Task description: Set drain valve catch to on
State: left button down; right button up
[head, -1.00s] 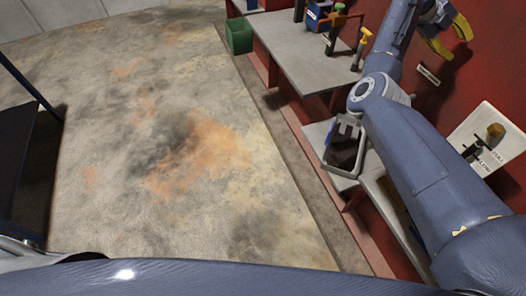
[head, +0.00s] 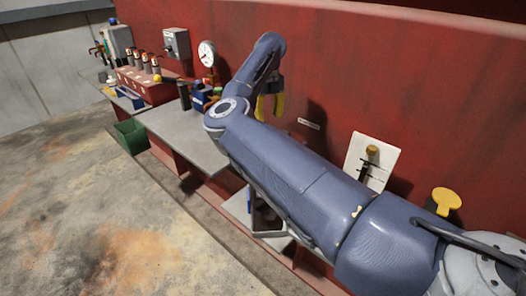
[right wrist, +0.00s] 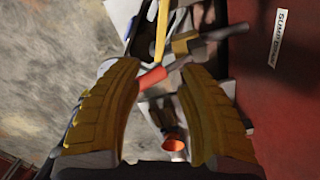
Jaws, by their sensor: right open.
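My right gripper (head: 270,106) points down beside the red wall above the bench, its yellow fingers partly hidden by my arm. In the right wrist view its fingers (right wrist: 155,78) are spread apart. A red grip (right wrist: 152,78) shows between and beyond the fingertips; I see no contact. Past it are a yellow lever (right wrist: 161,32) and a brass-coloured fitting (right wrist: 185,43). A wall label (right wrist: 279,38) seems to read "SUMP DRAIN"; a small label (head: 309,124) also shows in the head view. I cannot tell which part is the drain valve catch or its setting. My left gripper is out of view.
A grey bench (head: 181,132) runs along the red wall (head: 340,70). A pressure gauge (head: 207,53) and grey box (head: 176,43) are on the wall. A white plate with a brown knob (head: 372,151) and a yellow handle (head: 446,200) are right. A green bin (head: 131,136) stands on the floor.

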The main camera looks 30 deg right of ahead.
notch_tip(320, 180, down, 16)
jog(key=shift+d+f, duration=0.1)
jog(key=shift+f, duration=0.1)
dwell(0.4)
jog(key=shift+c, duration=0.4)
grip_shut()
